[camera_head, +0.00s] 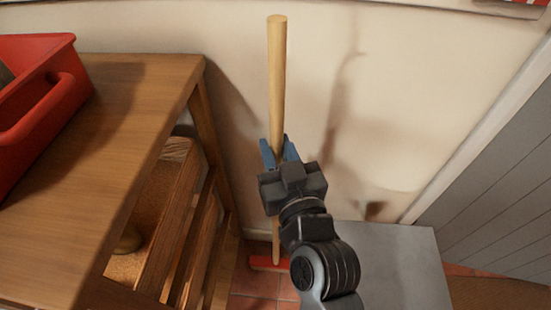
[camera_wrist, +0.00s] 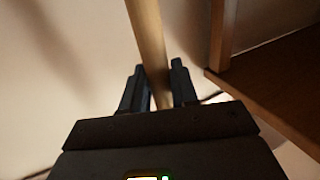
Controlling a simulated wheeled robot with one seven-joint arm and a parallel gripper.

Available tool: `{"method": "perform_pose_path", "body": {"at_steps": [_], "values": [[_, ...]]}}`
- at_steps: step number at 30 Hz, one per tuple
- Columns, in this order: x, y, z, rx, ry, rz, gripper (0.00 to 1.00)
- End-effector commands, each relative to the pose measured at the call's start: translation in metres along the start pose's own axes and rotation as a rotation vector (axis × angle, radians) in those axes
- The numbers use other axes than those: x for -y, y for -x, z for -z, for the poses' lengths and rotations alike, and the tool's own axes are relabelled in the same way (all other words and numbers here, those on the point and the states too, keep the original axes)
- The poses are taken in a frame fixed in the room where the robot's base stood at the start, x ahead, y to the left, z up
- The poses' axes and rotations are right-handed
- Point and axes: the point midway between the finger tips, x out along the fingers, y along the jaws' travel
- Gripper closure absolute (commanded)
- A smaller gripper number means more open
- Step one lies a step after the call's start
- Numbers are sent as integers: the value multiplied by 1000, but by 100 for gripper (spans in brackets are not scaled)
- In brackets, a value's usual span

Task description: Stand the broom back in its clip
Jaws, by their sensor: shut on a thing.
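The broom (camera_head: 277,70) stands nearly upright near the pale wall, its light wooden handle rising above my gripper. Its red head (camera_head: 266,263) shows partly, low on the tiled floor. My gripper (camera_head: 279,150) is shut on the handle, with a blue finger on each side of it. In the wrist view the handle (camera_wrist: 147,35) runs up between the dark fingers of my gripper (camera_wrist: 158,75). I cannot make out the clip in either view.
A wooden table (camera_head: 135,100) with a red tool carrier (camera_head: 50,115) on it stands close at left. A grey flat-topped thing (camera_head: 395,265) stands low at right. Grey panelling (camera_head: 500,190) is further right. Bare wall (camera_head: 400,100) lies behind the handle.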

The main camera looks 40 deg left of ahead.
Motion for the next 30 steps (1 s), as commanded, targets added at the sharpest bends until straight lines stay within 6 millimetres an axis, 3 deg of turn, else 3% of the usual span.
{"method": "perform_pose_path", "body": {"at_steps": [18, 30], "values": [[-15, -38, 2, -4, 1, 1, 100], [-18, -44, 2, -3, 0, 1, 100]]}}
